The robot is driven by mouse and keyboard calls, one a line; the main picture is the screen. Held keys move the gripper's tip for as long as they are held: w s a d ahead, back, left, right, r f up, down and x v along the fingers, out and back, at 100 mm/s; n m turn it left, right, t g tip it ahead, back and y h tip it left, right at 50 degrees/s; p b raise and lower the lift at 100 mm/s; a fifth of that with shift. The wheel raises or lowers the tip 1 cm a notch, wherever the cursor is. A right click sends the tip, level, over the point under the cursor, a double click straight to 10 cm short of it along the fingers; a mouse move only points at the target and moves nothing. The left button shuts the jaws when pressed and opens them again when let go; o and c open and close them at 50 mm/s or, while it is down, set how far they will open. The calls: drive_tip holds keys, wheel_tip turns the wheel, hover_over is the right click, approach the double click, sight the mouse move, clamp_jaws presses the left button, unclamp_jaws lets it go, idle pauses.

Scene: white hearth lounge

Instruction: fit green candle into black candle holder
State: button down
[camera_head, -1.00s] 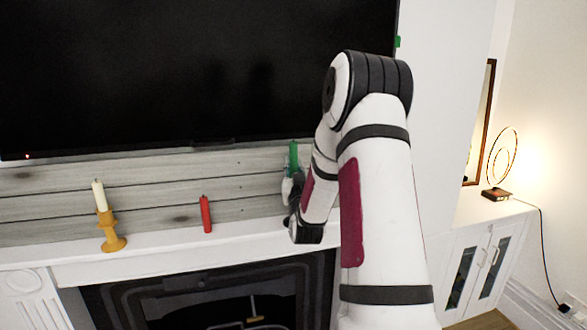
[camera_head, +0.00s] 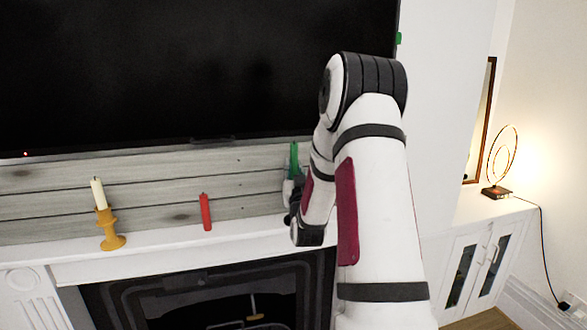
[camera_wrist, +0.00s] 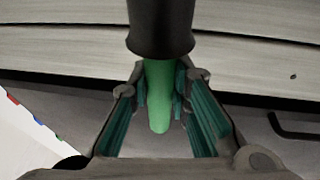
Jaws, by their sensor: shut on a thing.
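The green candle (camera_head: 294,158) stands upright above the right part of the mantel in the head view, its lower part hidden. In the wrist view my gripper (camera_wrist: 160,92) is shut on the green candle (camera_wrist: 158,112), with its teal pads on either side. The flared rim of the black candle holder (camera_wrist: 161,28) is at the top of that view. The candle's far end meets this rim; how deep it sits inside I cannot tell. In the head view the holder cannot be made out, as my arm covers that area.
On the white mantel (camera_head: 160,240) stand a red candle (camera_head: 205,212) and a yellow holder (camera_head: 110,232) with a cream candle (camera_head: 98,194). A dark television (camera_head: 190,70) hangs above and a fireplace (camera_head: 215,295) is below. The mantel is clear between the red candle and my gripper.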

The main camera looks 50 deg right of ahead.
drive_tip(key=shift+f, duration=0.7)
drive_tip(key=c, duration=1.4)
unclamp_jaws()
drive_tip(key=v, duration=1.2)
